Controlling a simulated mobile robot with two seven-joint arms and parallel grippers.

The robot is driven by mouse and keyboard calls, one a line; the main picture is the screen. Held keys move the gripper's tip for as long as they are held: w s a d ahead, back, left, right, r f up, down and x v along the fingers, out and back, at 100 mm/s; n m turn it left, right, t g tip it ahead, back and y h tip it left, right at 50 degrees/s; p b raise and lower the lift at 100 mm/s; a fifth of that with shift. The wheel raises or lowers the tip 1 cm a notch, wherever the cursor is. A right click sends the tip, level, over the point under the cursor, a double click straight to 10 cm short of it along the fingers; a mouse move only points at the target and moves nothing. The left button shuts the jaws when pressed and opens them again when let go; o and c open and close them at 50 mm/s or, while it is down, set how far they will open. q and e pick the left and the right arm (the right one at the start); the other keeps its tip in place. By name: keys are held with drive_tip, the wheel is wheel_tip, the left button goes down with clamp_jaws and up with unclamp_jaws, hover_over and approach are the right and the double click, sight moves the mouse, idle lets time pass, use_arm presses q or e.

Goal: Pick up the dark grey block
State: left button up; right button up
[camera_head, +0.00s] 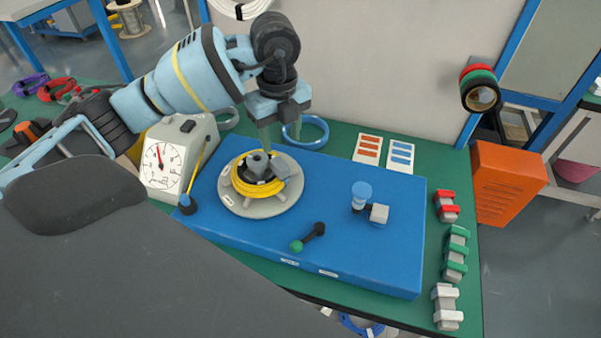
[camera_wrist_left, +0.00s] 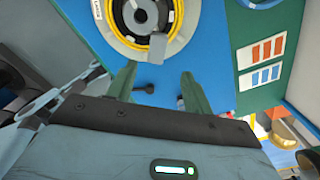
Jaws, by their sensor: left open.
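A grey block-like piece (camera_head: 291,184) sits at the right edge of the round grey turntable (camera_head: 235,203) in the head view; I cannot tell for sure that it is the dark grey block. A yellow cable coil (camera_head: 240,184) lies around the turntable's dark hub (camera_head: 258,163). The coil also shows at the top of the left wrist view (camera_wrist_left: 180,35). My left gripper (camera_head: 280,136) is open and empty, pointing down above the back of the turntable. Its two green fingers (camera_wrist_left: 156,86) stand apart in the left wrist view. My right gripper is not in view.
The blue board (camera_head: 350,255) also carries a green-and-black lever (camera_head: 308,238) and a blue-capped post (camera_head: 361,195). A dial gauge (camera_head: 165,165) stands at left. Red, green and white clips (camera_head: 455,255) line the right edge, beside an orange box (camera_head: 505,183).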

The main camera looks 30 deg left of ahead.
sight(281, 165)
use_arm(q)
drive_tip(key=shift+a+f, duration=0.1)
drive_tip(key=shift+f, duration=1.25)
drive_tip(key=shift+s+f, duration=0.15)
drive_tip(key=shift+f, duration=1.15)
drive_tip(key=shift+s+f, duration=0.1)
drive_tip(key=shift+f, duration=1.15)
clamp_jaws()
drive_tip(key=shift+r, duration=0.1)
drive_tip(key=shift+r, duration=0.45)
drive_tip(key=shift+s+r, duration=0.2)
drive_tip(key=shift+r, duration=0.45)
drive_tip(key=shift+s+r, duration=0.15)
drive_tip(key=shift+r, duration=0.45)
drive_tip(key=s+d+r, duration=0.1)
drive_tip(key=s+d, duration=0.2)
drive_tip(key=s, duration=1.2)
drive_tip(key=shift+d+r, duration=0.2)
drive_tip(key=shift+d, duration=0.15)
